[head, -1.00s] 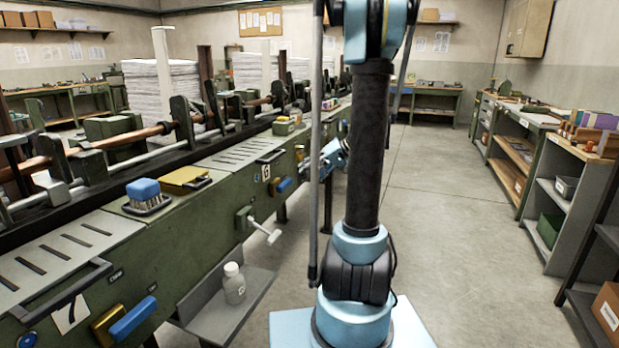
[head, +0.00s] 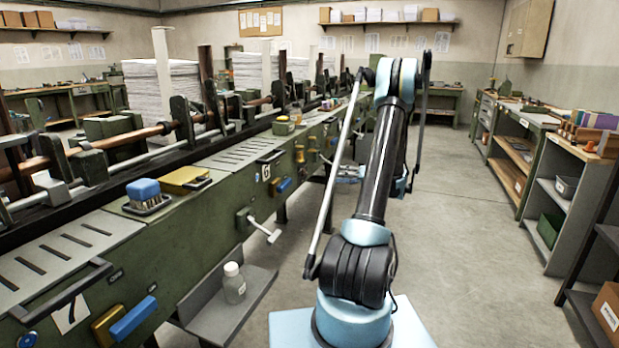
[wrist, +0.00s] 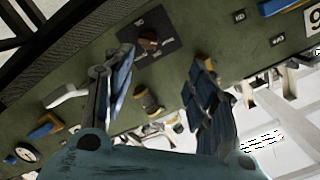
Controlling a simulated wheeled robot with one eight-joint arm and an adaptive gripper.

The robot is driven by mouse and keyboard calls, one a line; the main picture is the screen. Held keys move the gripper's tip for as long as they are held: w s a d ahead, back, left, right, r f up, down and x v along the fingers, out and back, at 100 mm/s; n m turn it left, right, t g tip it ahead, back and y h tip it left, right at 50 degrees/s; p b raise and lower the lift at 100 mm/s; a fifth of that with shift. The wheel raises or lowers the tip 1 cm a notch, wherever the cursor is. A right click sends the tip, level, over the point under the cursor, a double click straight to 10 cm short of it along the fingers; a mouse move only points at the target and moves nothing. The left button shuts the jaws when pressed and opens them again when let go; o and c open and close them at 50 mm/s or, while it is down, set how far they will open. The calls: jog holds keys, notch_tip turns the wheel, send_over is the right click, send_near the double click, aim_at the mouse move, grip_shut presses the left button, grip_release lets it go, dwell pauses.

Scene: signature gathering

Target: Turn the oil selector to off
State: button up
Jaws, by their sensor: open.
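In the wrist view, a dark plate (wrist: 160,38) on the green machine panel carries a reddish-brown knob (wrist: 148,40), with small labels around it too blurred to read. It looks like the oil selector. My gripper (wrist: 163,60) is open and empty, its two dark blue jointed fingers spread apart below the plate. The knob lies ahead of the fingertips, nearer the left one, with no visible contact. A yellow-brown round knob (wrist: 147,101) shows between the fingers. In the head view my arm mostly hides the gripper, and I cannot make out the selector there.
The long green machine (head: 195,225) runs along the left. A white handle (head: 262,226) juts out, and a bottle (head: 234,283) stands on a low shelf. In the wrist view, a white lever (wrist: 66,97) sits left of the fingers. Floor (head: 455,240) on the right is clear.

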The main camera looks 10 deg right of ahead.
aim_at(305, 173)
jog(key=d+f+y, duration=0.1)
jog(key=d+f, duration=0.2)
jog(key=w+x, duration=0.1)
jog(key=x, duration=1.6)
jog(key=shift+r+t, duration=0.4)
jog(key=shift+r, duration=0.1)
jog(key=shift+w, duration=0.15)
jog(key=c, duration=1.1)
